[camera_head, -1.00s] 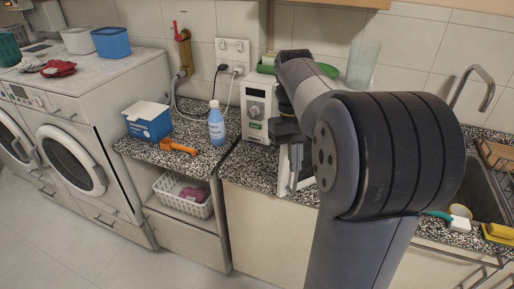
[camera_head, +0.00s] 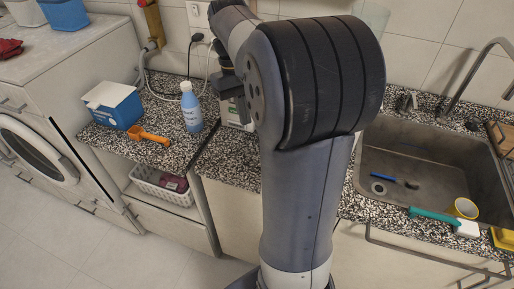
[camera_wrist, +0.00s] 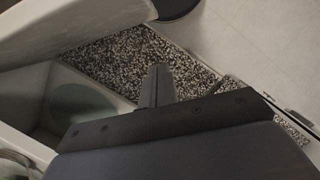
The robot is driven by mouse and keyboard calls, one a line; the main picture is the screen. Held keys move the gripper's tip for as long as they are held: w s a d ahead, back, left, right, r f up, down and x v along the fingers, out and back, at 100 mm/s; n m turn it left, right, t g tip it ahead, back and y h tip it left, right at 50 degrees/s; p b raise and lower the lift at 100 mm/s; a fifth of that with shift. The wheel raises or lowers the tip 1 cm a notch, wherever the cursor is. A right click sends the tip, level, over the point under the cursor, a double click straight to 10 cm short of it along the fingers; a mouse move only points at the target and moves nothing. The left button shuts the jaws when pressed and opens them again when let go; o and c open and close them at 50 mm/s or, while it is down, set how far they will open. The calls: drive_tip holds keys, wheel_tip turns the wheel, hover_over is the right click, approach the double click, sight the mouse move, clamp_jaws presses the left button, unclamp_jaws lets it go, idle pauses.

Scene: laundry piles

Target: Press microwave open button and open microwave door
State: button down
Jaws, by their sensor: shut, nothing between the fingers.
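In the head view, only a sliver of the white microwave (camera_head: 230,113) shows, low beside my arm; its buttons and door are hidden there. In the wrist view, the open microwave cavity (camera_wrist: 40,92) is at the left, with a round plate (camera_wrist: 80,103) inside. A pale panel (camera_wrist: 75,28), which looks like the swung-out door, crosses the upper left. My gripper (camera_wrist: 157,75) is shut and empty, its fingers above the speckled counter, to the right of the cavity. The gripper also shows in the head view (camera_head: 229,84), partly behind my arm. I cannot tell whether it touches the door.
Floor is clear at the front left.

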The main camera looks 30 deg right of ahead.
drive_tip(key=s+f+p, duration=0.1)
drive_tip(key=s+f, duration=0.5)
drive_tip(key=f, duration=0.3)
drive_tip(key=shift+s+a, duration=0.15)
drive_tip(key=shift+s, duration=0.05)
